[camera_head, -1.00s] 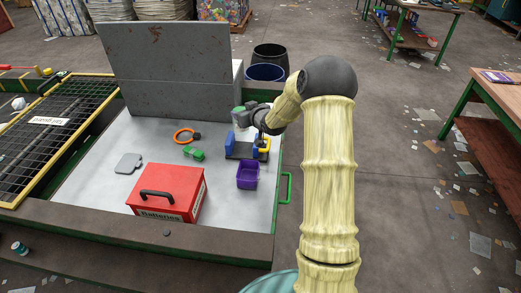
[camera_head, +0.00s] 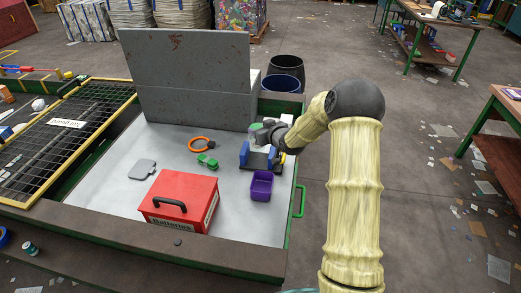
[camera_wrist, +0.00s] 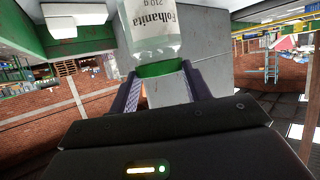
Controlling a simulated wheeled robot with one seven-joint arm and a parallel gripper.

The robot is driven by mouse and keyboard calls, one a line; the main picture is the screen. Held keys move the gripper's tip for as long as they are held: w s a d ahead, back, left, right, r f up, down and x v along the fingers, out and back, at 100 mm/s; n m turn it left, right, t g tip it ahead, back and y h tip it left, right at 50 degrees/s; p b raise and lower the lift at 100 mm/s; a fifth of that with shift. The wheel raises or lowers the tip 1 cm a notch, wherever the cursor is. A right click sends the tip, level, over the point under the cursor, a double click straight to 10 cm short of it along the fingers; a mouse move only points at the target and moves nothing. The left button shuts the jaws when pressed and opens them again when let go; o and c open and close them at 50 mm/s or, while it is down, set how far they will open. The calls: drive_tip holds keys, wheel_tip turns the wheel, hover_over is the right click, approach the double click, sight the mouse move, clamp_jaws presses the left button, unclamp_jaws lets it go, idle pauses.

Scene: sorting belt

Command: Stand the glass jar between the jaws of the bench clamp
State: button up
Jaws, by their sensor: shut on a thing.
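The glass jar (camera_head: 261,139), clear with a green lid, is held at the bench clamp, directly above or between its jaws; I cannot tell which. The bench clamp (camera_head: 259,160) has blue jaws on a dark base on the light tray surface, partly hidden behind the jar and arm. My gripper (camera_head: 267,128) comes in from the right and is shut on the jar at its green lid. In the wrist view my gripper (camera_wrist: 160,84) has a finger on each side of the lid, and the jar (camera_wrist: 152,32) shows a "Folhanita" label. The jar's base is out of that view.
A purple bin (camera_head: 261,187) stands just in front of the clamp. A red batteries box (camera_head: 180,200) is at front left. An orange ring (camera_head: 200,144), a green block (camera_head: 207,161) and a grey plate (camera_head: 142,169) lie to the left. A tall grey panel (camera_head: 188,80) stands behind.

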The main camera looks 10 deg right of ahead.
sight(260, 150)
drive_tip(key=shift+f, duration=1.7)
drive_tip(key=shift+w, duration=0.1)
drive_tip(key=shift+w+f+p, duration=0.2)
drive_tip(key=shift+f+p, duration=0.4)
drive_tip(key=shift+f, duration=1.3)
drive_tip(key=shift+s+d, duration=0.15)
drive_tip(key=shift+d, duration=0.25)
drive_tip(key=shift+a+f, duration=0.2)
drive_tip(key=shift+a, duration=0.15)
drive_tip(key=o, duration=1.3)
drive_tip(key=shift+s+a, duration=0.1)
drive_tip(key=shift+a, duration=0.2)
drive_tip(key=shift+o, duration=0.2)
drive_tip(key=shift+d+r, duration=0.1)
drive_tip(key=shift+d, duration=0.1)
